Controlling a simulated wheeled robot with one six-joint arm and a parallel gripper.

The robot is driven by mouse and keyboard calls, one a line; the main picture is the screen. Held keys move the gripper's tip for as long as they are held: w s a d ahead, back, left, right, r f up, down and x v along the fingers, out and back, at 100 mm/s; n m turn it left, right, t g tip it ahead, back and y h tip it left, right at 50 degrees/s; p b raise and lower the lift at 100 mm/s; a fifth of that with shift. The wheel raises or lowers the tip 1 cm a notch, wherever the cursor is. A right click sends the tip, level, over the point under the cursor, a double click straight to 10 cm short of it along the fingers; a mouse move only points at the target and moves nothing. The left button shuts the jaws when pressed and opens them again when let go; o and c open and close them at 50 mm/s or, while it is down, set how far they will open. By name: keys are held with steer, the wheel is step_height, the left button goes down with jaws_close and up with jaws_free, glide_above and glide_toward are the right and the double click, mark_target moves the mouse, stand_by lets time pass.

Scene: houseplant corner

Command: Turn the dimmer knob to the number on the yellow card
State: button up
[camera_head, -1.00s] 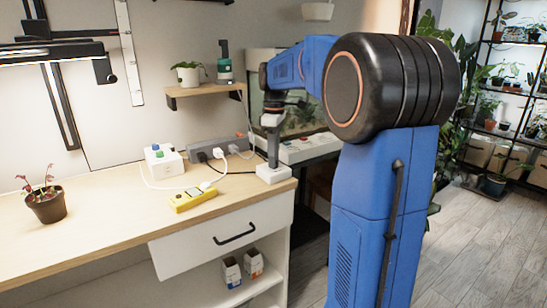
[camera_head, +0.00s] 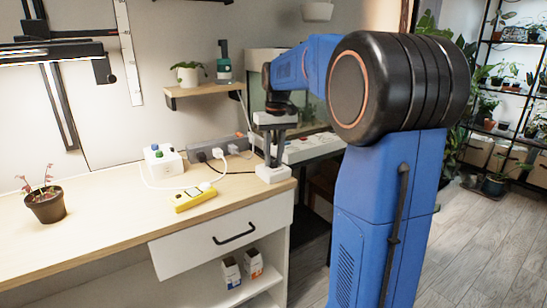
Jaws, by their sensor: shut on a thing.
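A small white box (camera_head: 273,175) sits at the right front corner of the wooden bench. My gripper (camera_head: 273,163) points straight down at its top, with both fingers visible side by side. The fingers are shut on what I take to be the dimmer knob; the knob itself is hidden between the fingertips. A yellow block-like thing (camera_head: 195,197) lies on the bench to the left of the box. I cannot make out a yellow card or read any number on it.
A white box with coloured knobs (camera_head: 163,160) and a grey power strip (camera_head: 215,149) with plugs and cables stand behind. A potted plant (camera_head: 45,204) is at the left. A shelf (camera_head: 203,91) hangs above.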

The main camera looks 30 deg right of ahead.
mark_target(276, 161)
steer(key=m, duration=0.3)
steer(key=shift+m, duration=2.1)
steer(key=o, duration=1)
steer(key=shift+o, duration=0.2)
steer(key=shift+r, duration=0.15)
step_height(276, 161, up, 17)
steer(key=shift+s+d, duration=0.3)
steer(key=shift+s, duration=0.05)
